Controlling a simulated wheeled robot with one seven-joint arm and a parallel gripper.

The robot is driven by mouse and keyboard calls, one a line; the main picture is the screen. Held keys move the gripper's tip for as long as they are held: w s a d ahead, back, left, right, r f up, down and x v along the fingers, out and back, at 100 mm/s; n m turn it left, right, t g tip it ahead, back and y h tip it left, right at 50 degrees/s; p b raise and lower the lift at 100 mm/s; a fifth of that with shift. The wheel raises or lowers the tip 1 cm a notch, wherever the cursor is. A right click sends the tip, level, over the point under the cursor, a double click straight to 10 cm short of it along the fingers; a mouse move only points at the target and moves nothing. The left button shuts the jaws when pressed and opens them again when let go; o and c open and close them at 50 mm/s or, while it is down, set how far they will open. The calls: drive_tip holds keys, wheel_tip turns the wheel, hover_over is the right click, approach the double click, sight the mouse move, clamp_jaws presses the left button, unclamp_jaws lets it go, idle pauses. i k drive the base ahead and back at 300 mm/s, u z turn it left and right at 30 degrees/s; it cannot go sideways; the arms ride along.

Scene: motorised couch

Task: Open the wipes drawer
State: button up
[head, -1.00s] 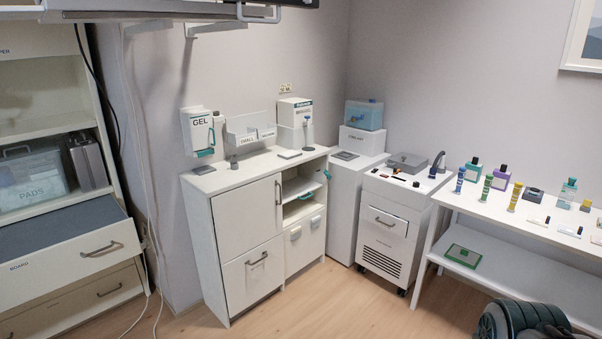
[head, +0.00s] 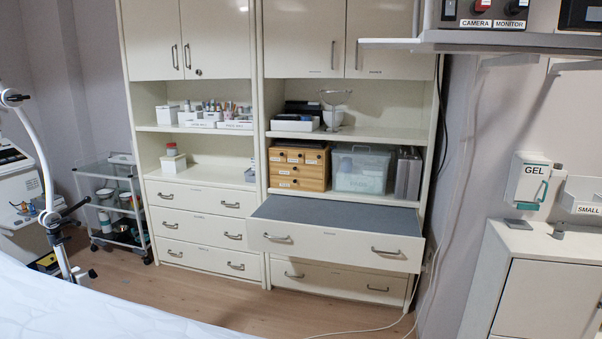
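No drawer in the head view carries a label I can read as wipes. The left cabinet has a stack of three shut cream drawers, the top one (head: 203,199), the middle one (head: 207,229) and the bottom one (head: 208,259), each with two metal handles. A small wooden drawer box (head: 298,168) with several labelled little drawers stands on the right cabinet's shelf; its labels are too small to read. Below it a wide cream drawer (head: 334,246) with a grey top is pulled out. A shut drawer (head: 335,281) lies beneath it. My gripper is not in view.
A white padded surface (head: 90,305) fills the lower left. A clear bin (head: 361,169) is beside the wooden box. A cable (head: 395,328) lies on the floor at right. Wooden floor in front of the drawers is open.

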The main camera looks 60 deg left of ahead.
sight(277, 168)
drive_tip(key=u, duration=1.7)
drive_tip(key=i, duration=3.9)
drive_tip(key=u, duration=0.85)
